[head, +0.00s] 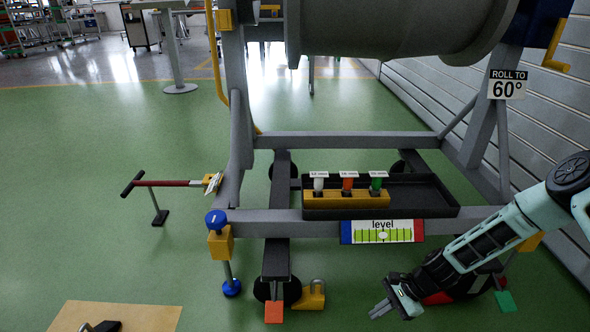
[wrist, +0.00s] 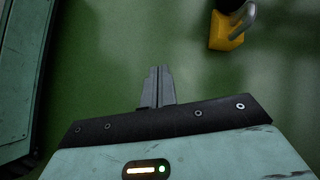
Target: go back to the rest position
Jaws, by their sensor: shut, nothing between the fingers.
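My gripper (head: 381,308) is at the lower right of the head view, low over the green floor in front of the grey stand. Its fingers are together and empty. In the wrist view the closed fingers (wrist: 158,86) point out over bare floor. My arm comes in from the right edge of the head view. No rest position is marked in either view.
The grey stand (head: 340,140) carries a black tray (head: 425,195) and a level gauge (head: 383,231). A yellow block (head: 311,296) with a metal loop lies left of my gripper, also in the wrist view (wrist: 228,32). A blue-knobbed jack (head: 218,243) stands further left.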

